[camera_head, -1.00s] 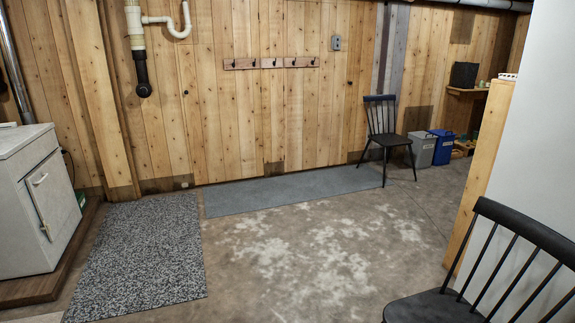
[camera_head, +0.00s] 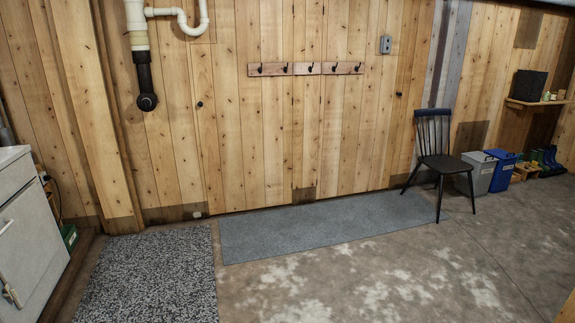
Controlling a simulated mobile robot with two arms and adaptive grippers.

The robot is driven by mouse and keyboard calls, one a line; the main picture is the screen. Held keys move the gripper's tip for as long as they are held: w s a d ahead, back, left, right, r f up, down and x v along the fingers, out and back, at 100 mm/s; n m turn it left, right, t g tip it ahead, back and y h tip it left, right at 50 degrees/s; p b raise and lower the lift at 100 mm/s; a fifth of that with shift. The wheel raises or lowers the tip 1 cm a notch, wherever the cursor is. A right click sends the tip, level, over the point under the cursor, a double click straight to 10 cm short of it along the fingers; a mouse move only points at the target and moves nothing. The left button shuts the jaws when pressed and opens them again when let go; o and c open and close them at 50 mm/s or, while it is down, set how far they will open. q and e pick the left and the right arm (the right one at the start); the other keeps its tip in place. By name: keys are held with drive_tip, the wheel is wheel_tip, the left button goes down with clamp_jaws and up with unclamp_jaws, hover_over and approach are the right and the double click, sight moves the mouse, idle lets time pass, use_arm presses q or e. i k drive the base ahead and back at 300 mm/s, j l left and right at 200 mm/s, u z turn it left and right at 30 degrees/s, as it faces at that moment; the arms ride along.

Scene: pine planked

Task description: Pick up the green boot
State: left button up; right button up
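A group of small dark boots (camera_head: 546,160) stands on the floor at the far right, against the plank wall and under the shelf. They look dark blue and green, but they are too small and far off for me to tell the green boot apart for sure. Neither of my grippers shows in the view.
A black chair (camera_head: 435,153), a grey bin (camera_head: 480,174) and a blue bin (camera_head: 503,172) stand left of the boots. A white cabinet (camera_head: 25,240) is at left. The concrete floor (camera_head: 450,265) ahead is clear beside the grey runner (camera_head: 320,222) and speckled mat (camera_head: 155,275).

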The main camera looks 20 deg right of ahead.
sight(547, 170)
drive_tip(key=i+l+z, duration=0.15)
drive_tip(key=i+z, duration=0.7)
drive_tip(key=i, duration=0.15)
drive_tip(key=i+j+z, duration=0.2)
drive_tip(key=i+z, duration=0.2)
drive_tip(key=i+j+z, duration=0.45)
drive_tip(key=i+l+z, duration=0.25)
drive_tip(key=i+z, duration=0.2)
drive_tip(key=i, duration=0.35)
drive_tip(key=i+z, duration=0.4)
drive_tip(key=i, duration=0.35)
drive_tip(key=i+j+u, duration=0.2)
drive_tip(key=i, duration=0.9)
drive_tip(key=i+j+u, duration=0.2)
drive_tip(key=i, duration=0.85)
drive_tip(key=i+z, duration=0.4)
drive_tip(key=i, duration=1.8)
drive_tip(key=i+l, duration=0.1)
drive_tip(key=i, duration=0.6)
drive_tip(key=i+l, duration=0.1)
drive_tip(key=i, duration=0.6)
drive_tip(key=i+l, duration=0.1)
drive_tip(key=i, duration=0.55)
drive_tip(key=i+j+u, duration=0.35)
drive_tip(key=i+j, duration=0.15)
drive_tip(key=i, duration=0.35)
drive_tip(key=i+j+u, duration=0.2)
drive_tip(key=i, duration=0.25)
drive_tip(key=i+j, duration=0.25)
drive_tip(key=u, duration=0.05)
